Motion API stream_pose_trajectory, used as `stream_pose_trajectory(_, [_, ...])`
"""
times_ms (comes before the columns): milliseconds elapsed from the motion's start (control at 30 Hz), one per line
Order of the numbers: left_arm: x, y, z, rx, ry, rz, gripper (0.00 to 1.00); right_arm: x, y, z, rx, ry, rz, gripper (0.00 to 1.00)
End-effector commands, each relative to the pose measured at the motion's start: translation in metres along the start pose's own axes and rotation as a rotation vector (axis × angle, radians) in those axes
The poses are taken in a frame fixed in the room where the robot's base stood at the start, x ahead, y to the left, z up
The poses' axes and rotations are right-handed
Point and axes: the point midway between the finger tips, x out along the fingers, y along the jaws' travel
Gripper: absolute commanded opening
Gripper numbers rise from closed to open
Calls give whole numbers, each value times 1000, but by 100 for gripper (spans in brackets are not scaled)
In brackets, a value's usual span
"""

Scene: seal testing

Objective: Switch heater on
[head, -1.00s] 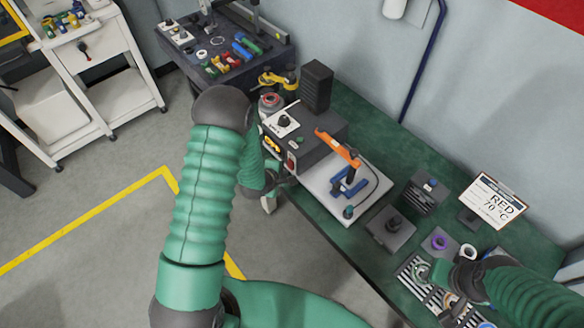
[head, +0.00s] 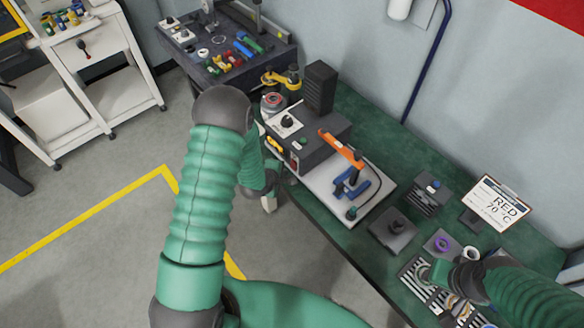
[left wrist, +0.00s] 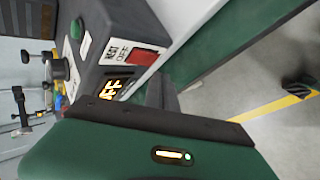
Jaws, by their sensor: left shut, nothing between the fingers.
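The heater (head: 325,133) is a dark grey box on the green bench, with an orange-handled press on a white plate beside it. Its red switch (head: 294,167) is on the front face. In the left wrist view the red rocker switch (left wrist: 142,57) is beside a white label, and a lit orange display (left wrist: 112,90) seems to read OFF, partly hidden. My left gripper (head: 270,202) is shut and empty, just in front of the heater's front face; its dark fingers (left wrist: 162,92) are near the display and switch, apparently not on the switch. My right gripper (head: 432,273) is over a striped tray; its jaws are unclear.
A sign reading RED 70 °C (head: 496,203) stands at the right. Dark blocks (head: 394,230) and a purple ring (head: 442,243) are on the bench. A dark side table (head: 228,72) with coloured parts stands behind. The floor left of the bench is clear.

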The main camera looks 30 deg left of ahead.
Motion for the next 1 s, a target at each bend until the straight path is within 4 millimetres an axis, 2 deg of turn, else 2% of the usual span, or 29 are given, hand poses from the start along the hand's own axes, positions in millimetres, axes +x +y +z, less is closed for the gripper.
stream_pose_trajectory(1000, [4, 5, 4, 1, 0, 1, 0, 1, 0, 0, 0, 0, 0, 36])
